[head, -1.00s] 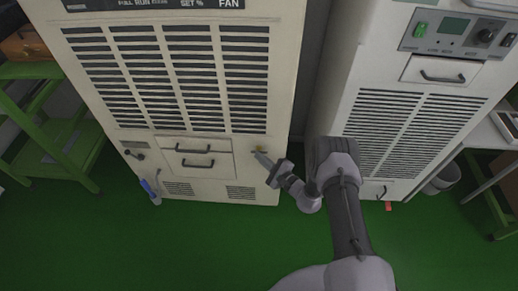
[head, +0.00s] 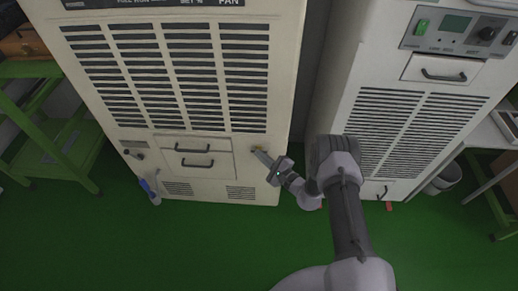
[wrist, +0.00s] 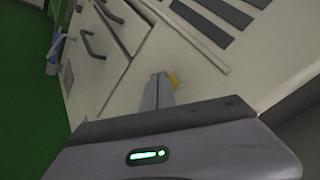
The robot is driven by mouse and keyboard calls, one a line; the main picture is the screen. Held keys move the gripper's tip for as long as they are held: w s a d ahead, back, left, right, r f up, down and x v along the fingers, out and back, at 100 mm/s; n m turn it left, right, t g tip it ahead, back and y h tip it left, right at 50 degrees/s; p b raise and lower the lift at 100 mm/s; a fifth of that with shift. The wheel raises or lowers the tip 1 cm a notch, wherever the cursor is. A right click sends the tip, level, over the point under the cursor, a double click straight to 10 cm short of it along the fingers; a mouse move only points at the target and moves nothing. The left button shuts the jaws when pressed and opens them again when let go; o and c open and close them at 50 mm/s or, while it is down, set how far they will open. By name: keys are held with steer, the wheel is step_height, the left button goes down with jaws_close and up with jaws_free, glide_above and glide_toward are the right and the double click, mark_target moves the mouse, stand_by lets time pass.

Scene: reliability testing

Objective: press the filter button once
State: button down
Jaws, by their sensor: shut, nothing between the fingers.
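The filter button is a small yellow piece (wrist: 174,80) on the cream front panel of the left cabinet (head: 215,140). In the head view a yellow spot (head: 258,148) shows just above the fingertips. My gripper (head: 257,153) is shut and empty, its tips at the panel by the button. In the wrist view the shut fingers (wrist: 159,82) end right beside the yellow button and partly cover it. I cannot tell whether they touch it or whether it is pushed in.
The left cabinet has louvres above, drawers with dark handles (head: 195,162) left of the button, and a blue-and-white bottle (head: 150,192) at its lower left. A second cabinet (head: 385,125) stands to the right. Green shelving (head: 45,130) is at far left. The green floor in front is open.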

steer(key=shift+w+b, duration=0.35)
stand_by(0.4)
steer(key=shift+s, duration=0.1)
steer(key=shift+s+p, duration=0.4)
steer(key=shift+s, duration=0.3)
steer(key=shift+s+a+p, duration=0.1)
steer(key=shift+s+p, duration=1.3)
steer(key=shift+s, duration=1.1)
